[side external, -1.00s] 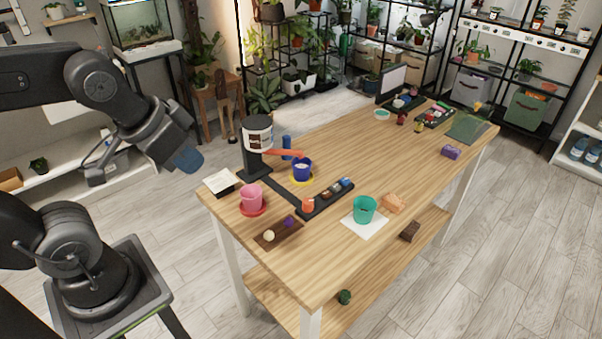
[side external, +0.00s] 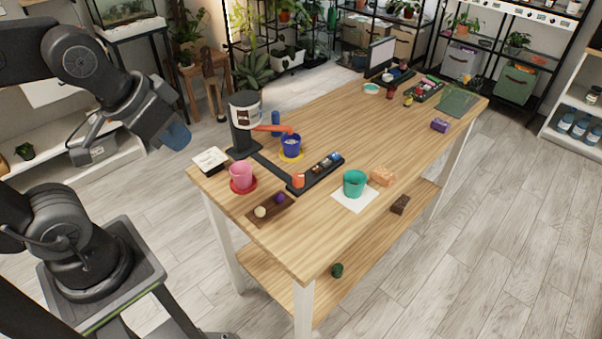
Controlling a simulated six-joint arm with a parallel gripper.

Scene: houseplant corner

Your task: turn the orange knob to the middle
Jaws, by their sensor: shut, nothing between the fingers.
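The orange knob (side external: 298,180) is a small upright piece at the near end of a black strip (side external: 270,170) on the wooden table. Its turn position is too small to tell. The strip runs from the black base of a stand (side external: 245,140) with a white-and-dark container on top.
A pink pot on a red saucer (side external: 243,189) and a brown tray (side external: 266,212) with two small balls stand left of the knob. A green pot (side external: 355,183) on a white sheet and an orange block (side external: 382,176) stand to the right.

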